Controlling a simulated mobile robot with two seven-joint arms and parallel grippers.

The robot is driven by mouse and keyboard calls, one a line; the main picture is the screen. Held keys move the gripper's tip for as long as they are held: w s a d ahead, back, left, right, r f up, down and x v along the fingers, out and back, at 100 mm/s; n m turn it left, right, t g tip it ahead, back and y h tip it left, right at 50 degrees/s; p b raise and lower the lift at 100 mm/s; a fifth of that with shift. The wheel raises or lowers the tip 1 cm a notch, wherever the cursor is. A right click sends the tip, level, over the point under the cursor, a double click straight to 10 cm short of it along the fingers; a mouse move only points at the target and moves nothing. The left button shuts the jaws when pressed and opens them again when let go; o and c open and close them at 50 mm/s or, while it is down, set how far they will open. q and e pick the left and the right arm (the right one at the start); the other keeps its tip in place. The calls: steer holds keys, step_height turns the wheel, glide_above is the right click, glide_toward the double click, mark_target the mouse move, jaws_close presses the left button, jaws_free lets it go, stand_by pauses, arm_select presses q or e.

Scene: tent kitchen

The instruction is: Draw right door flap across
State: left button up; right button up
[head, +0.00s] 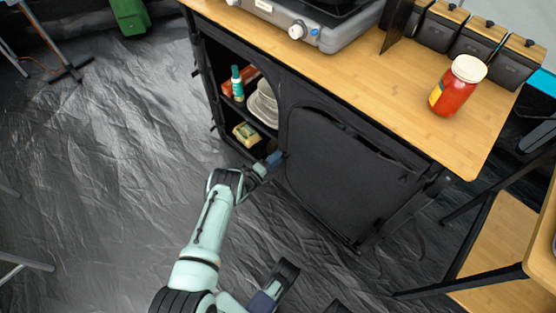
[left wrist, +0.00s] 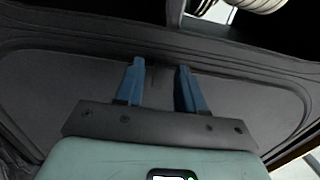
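The black fabric cabinet (head: 287,85) stands under a wooden counter. Its right door flap (head: 345,170) is a dark panel with a rounded outline and lies across the right half of the front. The left half is open. My left gripper (head: 272,160) is low at the flap's left edge, by the open compartment. In the left wrist view its two blue fingers (left wrist: 160,88) are apart, in front of a dark fabric panel (left wrist: 75,85). I cannot tell if they touch it. A dark and blue part at the bottom of the head view may be my right gripper (head: 272,288); its fingers are unclear.
The open compartment holds a teal bottle (head: 237,82), stacked plates (head: 263,104) and a yellow package (head: 245,134). A red jar (head: 454,86) and a stove (head: 318,22) stand on the counter (head: 380,80). A wooden table (head: 500,245) is at right. The floor at left is mostly clear.

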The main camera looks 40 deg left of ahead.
arm_select(q)
steer(key=shift+w+d, duration=0.1)
steer(key=shift+d, duration=0.15)
steer(key=s+a+p, duration=0.1)
steer(key=s+p, duration=0.3)
steer(key=s, duration=0.9)
steer(key=shift+s, duration=0.2)
arm_select(e)
step_height(320, 180, up, 6)
steer(key=w+a, duration=0.1)
steer(key=a, duration=0.1)
steer(key=shift+w+f+t+y, duration=0.15)
steer(key=shift+w+t+y, duration=0.15)
steer(key=shift+t, duration=0.1)
